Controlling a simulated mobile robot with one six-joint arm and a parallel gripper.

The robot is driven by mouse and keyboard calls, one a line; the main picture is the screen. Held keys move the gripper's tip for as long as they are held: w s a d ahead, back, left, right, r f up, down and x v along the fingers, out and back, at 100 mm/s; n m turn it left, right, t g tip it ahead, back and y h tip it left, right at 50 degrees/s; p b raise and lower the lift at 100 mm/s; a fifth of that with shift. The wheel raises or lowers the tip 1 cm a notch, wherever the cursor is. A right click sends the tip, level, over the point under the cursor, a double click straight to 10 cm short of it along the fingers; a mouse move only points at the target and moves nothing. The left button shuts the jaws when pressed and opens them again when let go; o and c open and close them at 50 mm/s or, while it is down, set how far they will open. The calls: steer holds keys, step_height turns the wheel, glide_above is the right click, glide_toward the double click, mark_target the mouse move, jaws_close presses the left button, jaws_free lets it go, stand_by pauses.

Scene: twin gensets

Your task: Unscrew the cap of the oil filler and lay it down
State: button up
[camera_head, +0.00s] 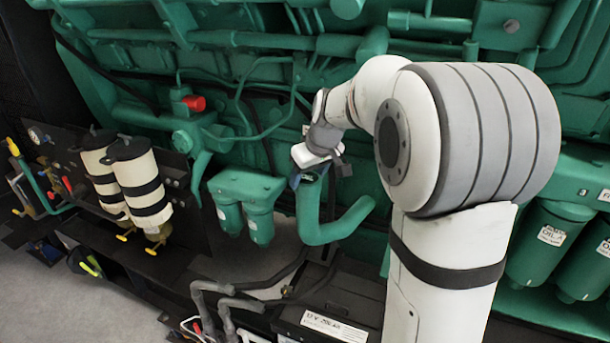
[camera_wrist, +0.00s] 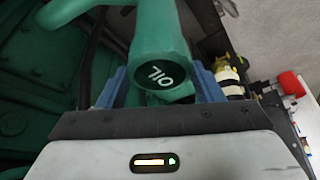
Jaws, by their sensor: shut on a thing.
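The oil filler is a thick green pipe (camera_head: 309,215) that bends up from the engine side in the head view. Its upper end is at my gripper (camera_head: 306,172), which comes down on it from above. In the wrist view the round black cap (camera_wrist: 160,77), marked OIL with the letters upside down, sits at the end of the green filler neck (camera_wrist: 158,38). Whether the cap is loose on the neck cannot be told. The gripper body hides the cap in the head view.
Green filter canisters (camera_head: 245,205) hang just left of the filler. Two cream cylinders with black bands (camera_head: 140,185) stand further left. A black battery box (camera_head: 335,315) with a flat top lies below, with grey hoses (camera_head: 215,300) beside it. The green engine fills the back.

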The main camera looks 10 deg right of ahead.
steer(key=shift+w+d+f+n+y+b, duration=0.15)
steer(key=shift+n+y+b, duration=0.15)
steer(key=shift+n+b, duration=0.5)
steer(key=shift+r+n+g+y, duration=0.15)
steer(key=shift+n+g+y, duration=0.1)
steer(key=shift+n, duration=0.45)
steer(key=shift+r+n+g+y, duration=0.15)
steer(key=shift+n+y, duration=0.1)
steer(key=shift+n, duration=0.45)
steer(key=shift+f+n+g+b, duration=0.1)
steer(key=shift+n+g+b, duration=0.2)
steer(key=shift+n+b, duration=0.4)
steer(key=n+g+y, duration=0.1)
steer(key=n, duration=0.2)
steer(key=shift+w, duration=0.1)
